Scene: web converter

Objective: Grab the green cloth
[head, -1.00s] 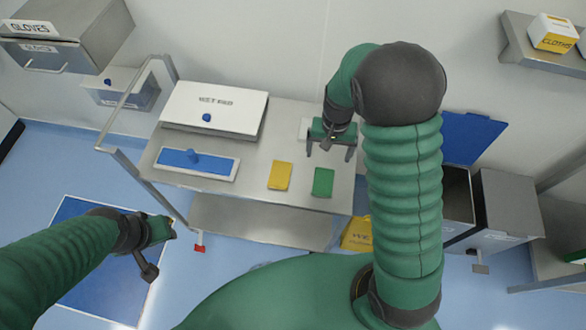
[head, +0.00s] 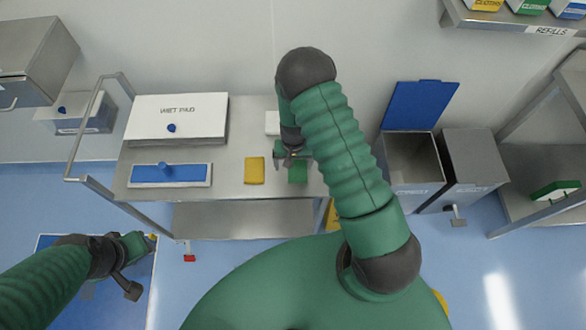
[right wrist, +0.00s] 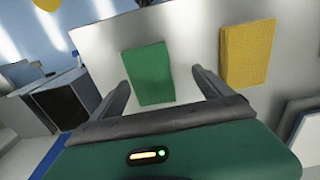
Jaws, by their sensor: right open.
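The green cloth (head: 298,173) lies folded flat on the steel cart top (head: 228,178), to the right of a yellow cloth (head: 254,170). In the right wrist view the green cloth (right wrist: 149,73) shows ahead of and between the two open fingers. My right gripper (head: 292,160) is open and empty, over the far edge of the green cloth, partly covering it in the head view. Its fingers (right wrist: 160,85) do not hold the cloth. My left gripper (head: 146,243) is at the lower left, off the cart over the floor; its jaws are too small to judge.
A white lidded box (head: 178,118) and a tray with a blue pad (head: 170,174) stand on the cart's left. An open bin with a blue lid (head: 420,105) stands right of the cart. A refill shelf (head: 520,22) is at upper right.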

